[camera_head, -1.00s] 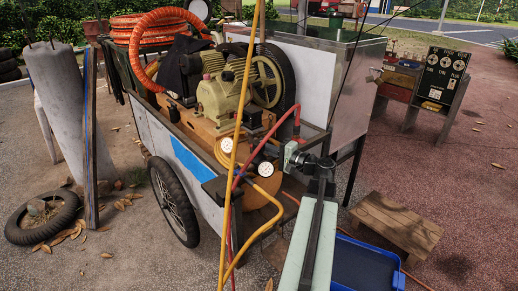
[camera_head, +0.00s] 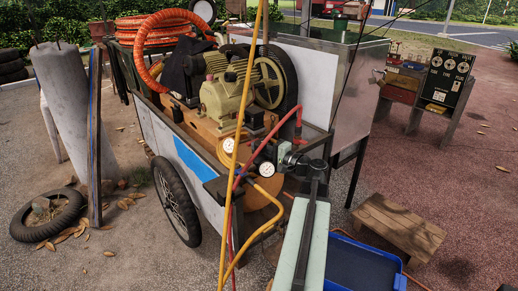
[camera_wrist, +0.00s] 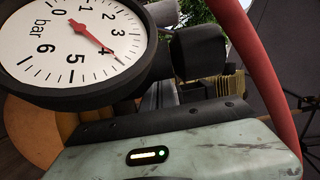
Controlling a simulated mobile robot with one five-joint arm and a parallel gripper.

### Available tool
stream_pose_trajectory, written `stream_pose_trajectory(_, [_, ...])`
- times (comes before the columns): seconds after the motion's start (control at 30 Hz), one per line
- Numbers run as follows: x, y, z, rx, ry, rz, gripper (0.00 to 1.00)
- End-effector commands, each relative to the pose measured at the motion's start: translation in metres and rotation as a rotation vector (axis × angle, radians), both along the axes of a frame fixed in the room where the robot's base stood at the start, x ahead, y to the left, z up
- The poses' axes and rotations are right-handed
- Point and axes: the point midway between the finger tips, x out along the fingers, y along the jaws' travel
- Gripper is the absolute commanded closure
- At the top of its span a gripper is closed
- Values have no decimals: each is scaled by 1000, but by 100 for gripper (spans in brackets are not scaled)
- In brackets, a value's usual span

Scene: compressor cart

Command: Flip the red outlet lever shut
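I cannot make out the red outlet lever in either view. Two round white gauges, a left one (camera_head: 228,146) and a right one (camera_head: 266,169), sit at the cart's front end among red and yellow hoses. A gauge marked in bar (camera_wrist: 75,45) fills the upper left of the wrist view, its red needle near 4. My gripper (camera_head: 270,152) is at the gauges, just above the right one in the head view. Its pale green housing fills the bottom of the wrist view. Its fingertips are not clear, so I cannot tell how far apart they are.
A red hose (camera_wrist: 264,80) curves close by on the right of the wrist view. A yellow hose (camera_head: 240,120) hangs in front of the compressor (camera_head: 225,98) on the cart. A wooden stool (camera_head: 398,226) and a blue tray (camera_head: 365,266) are on the ground at right.

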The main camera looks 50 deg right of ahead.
Motion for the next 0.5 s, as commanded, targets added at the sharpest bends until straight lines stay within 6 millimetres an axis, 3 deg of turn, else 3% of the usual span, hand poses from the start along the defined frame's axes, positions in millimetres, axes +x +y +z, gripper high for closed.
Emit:
stream_pose_trajectory(0.2, [-6, -2, 0, 0, 0, -7, 100])
stream_pose_trajectory(0.5, [-63, 0, 1, -1, -1, -5, 100])
